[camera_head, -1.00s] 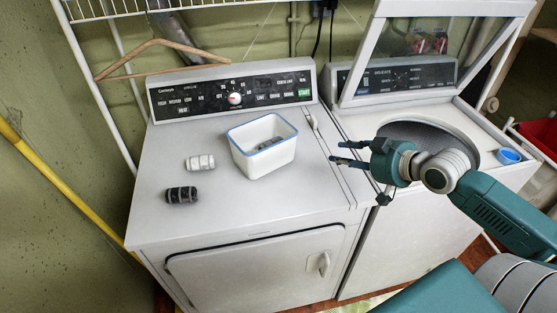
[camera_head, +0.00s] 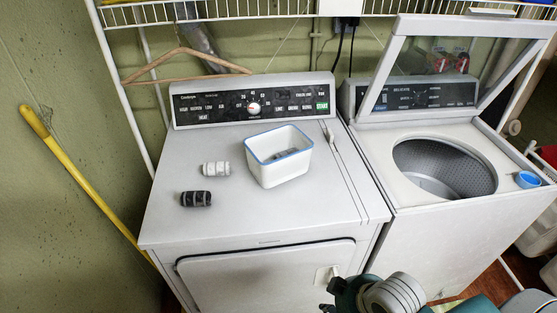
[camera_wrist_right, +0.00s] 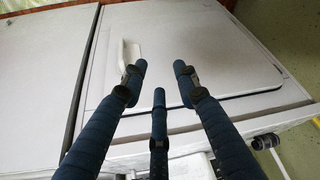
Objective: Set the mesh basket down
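A white, box-shaped basket with a blue rim (camera_head: 278,168) stands upright on the dryer top (camera_head: 240,215). Dark items lie inside it; I cannot make out mesh in its walls. It stands apart from both grippers. My right gripper (camera_head: 330,306) is low in front of the dryer, at the bottom edge of the head view and mostly cut off. In the right wrist view, my right gripper (camera_wrist_right: 159,78) has its fingers spread, with nothing between them, before the dryer door (camera_wrist_right: 200,50). My left gripper is not in view.
A white roll (camera_head: 216,169) and a dark roll (camera_head: 196,199) lie left of the basket. The washer (camera_head: 400,215) stands at the right with its lid up, a blue cup (camera_head: 528,179) at its edge. A hanger (camera_head: 185,65) hangs behind. The dryer's front top is clear.

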